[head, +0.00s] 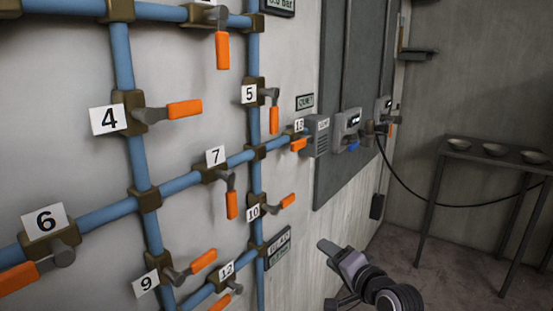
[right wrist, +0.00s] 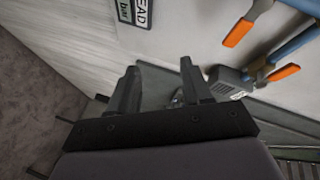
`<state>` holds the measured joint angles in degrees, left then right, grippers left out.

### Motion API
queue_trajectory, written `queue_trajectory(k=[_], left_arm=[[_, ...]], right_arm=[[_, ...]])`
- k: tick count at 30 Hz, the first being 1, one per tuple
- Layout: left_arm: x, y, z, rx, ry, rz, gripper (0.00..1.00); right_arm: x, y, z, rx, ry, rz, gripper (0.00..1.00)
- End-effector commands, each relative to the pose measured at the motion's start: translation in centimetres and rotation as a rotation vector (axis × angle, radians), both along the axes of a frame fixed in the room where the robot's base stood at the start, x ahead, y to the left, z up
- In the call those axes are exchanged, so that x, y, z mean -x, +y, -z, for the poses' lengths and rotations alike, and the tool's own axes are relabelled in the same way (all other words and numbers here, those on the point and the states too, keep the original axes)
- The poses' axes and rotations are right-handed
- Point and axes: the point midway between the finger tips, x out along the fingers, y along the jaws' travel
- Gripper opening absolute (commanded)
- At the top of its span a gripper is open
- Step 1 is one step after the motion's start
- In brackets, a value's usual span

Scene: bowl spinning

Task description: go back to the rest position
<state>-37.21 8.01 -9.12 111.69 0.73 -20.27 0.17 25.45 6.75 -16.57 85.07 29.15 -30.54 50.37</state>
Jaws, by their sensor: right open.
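My right gripper (head: 330,274) is at the lower middle of the head view, in front of the pale wall and to the right of the lower pipes. In the right wrist view my right gripper (right wrist: 158,80) shows two dark fingers apart, with nothing held between them. My left gripper is in neither view.
Blue pipes (head: 105,215) with numbered valves and orange handles (head: 185,108) cover the wall at left. A grey unit (head: 347,122) hangs farther right.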

Motion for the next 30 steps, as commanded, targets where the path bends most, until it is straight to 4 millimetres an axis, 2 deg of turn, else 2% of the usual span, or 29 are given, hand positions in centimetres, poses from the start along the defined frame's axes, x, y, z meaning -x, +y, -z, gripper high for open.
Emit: queue_trajectory(k=[1, 6, 9, 15, 18, 24, 27, 30], left_arm=[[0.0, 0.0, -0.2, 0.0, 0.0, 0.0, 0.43], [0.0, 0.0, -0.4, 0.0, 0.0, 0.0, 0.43], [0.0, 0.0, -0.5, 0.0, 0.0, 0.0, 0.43], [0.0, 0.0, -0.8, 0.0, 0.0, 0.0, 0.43], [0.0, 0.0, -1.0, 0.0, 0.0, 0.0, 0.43], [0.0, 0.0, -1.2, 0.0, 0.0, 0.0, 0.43], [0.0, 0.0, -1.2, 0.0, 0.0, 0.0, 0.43], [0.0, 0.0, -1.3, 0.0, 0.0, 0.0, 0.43]], right_arm=[[1.6, -0.4, 2.4, 0.053, 0.008, 0.002, 0.49], [7.0, -1.9, 8.9, 0.261, 0.008, -0.006, 0.49], [10.6, -2.7, 12.2, 0.387, 0.013, -0.023, 0.49], [18.4, -4.5, 17.3, 0.641, 0.024, -0.077, 0.49], [22.6, -5.3, 19.2, 0.769, 0.031, -0.118, 0.49], [29.6, -6.8, 21.2, 0.989, 0.037, -0.211, 0.49], [31.7, -7.2, 21.5, 1.059, 0.036, -0.245, 0.49], [32.9, -7.5, 21.7, 1.098, 0.035, -0.265, 0.49]])
